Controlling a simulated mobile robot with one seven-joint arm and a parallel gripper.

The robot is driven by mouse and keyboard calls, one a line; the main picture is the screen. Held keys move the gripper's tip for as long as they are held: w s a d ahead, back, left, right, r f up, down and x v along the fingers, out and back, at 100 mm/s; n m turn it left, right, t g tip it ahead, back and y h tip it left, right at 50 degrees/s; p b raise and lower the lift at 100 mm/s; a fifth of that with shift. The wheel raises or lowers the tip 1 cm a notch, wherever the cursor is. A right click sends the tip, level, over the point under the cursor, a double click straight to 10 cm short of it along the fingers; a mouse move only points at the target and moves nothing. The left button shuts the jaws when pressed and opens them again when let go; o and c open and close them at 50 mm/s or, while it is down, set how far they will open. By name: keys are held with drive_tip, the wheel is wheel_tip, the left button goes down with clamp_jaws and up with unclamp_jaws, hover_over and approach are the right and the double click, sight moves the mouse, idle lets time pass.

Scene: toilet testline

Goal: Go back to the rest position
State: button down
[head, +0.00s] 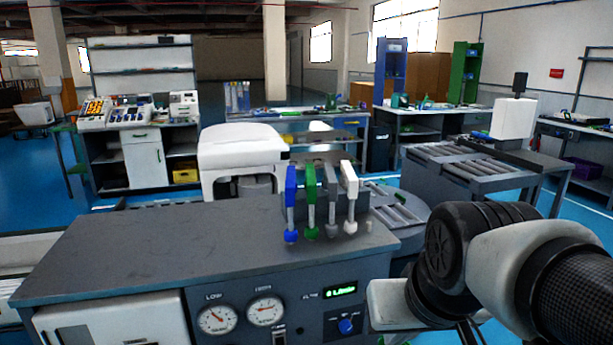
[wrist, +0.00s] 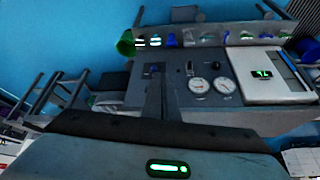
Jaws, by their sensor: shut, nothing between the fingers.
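My gripper (wrist: 155,86) shows in the wrist view as dark fingers close together, shut and empty. It points towards the test bench (wrist: 195,70), which appears some way in front of it. In the head view, my arm reaches in from the right edge, beside the right end of the same test bench (head: 180,240). My fingers cannot be made out in the head view. No object is in my grip.
Blue (head: 291,200), green (head: 311,200), grey (head: 332,200) and white (head: 350,195) handles stand on the bench. Its front has gauges (head: 217,319) and a blue knob (head: 346,326). A roller table (head: 465,170) stands behind my arm. Blue floor shows at left.

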drive_tip(key=s+r+p, duration=0.1)
drive_tip(key=r+p, duration=1)
drive_tip(key=s+d+r+p, duration=0.1)
drive_tip(key=s+r+p, duration=0.1)
drive_tip(key=r+p, duration=0.9)
drive_tip(key=shift+s+d+r, duration=0.15)
drive_tip(key=shift+s+r, duration=0.1)
drive_tip(key=shift+r, duration=0.2)
